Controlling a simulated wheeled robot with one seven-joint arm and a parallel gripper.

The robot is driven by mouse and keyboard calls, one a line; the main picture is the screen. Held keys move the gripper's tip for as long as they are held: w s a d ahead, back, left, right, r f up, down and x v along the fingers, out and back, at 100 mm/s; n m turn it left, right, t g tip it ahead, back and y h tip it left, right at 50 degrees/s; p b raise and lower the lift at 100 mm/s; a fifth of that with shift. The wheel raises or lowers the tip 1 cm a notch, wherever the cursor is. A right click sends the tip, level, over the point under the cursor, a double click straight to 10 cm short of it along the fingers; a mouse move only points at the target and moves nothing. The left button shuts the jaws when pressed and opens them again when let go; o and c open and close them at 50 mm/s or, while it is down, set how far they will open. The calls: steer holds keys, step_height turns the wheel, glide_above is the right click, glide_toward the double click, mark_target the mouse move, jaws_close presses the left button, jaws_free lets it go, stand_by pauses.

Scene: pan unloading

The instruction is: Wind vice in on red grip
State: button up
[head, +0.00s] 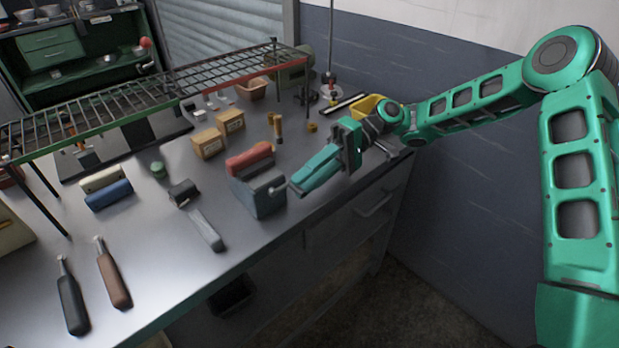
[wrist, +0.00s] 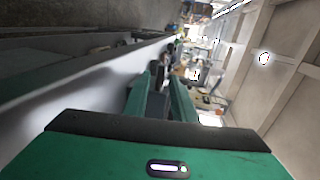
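The vice (head: 262,196) is a blue-grey block near the front edge of the bench in the head view. The red grip (head: 250,158) lies along its top, towards the back; whether the jaws touch it I cannot tell. A light handle (head: 279,187) sticks out at the vice's right side. My gripper (head: 294,188) points left and down, its fingertips close to that handle; contact is unclear. In the wrist view the two green fingers of my gripper (wrist: 164,75) stand apart, with a dark grey shape showing between them. The vice is hard to make out in that view.
A black-handled tool (head: 72,300) and a brown-handled tool (head: 114,277) lie at the left front. A hammer-like tool (head: 200,222) lies left of the vice. Two cardboard boxes (head: 208,143) and a raised wire rack (head: 170,88) stand behind. A yellow bin (head: 367,106) is near my wrist.

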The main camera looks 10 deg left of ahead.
stand_by(0.3)
steer(key=v, duration=1.1)
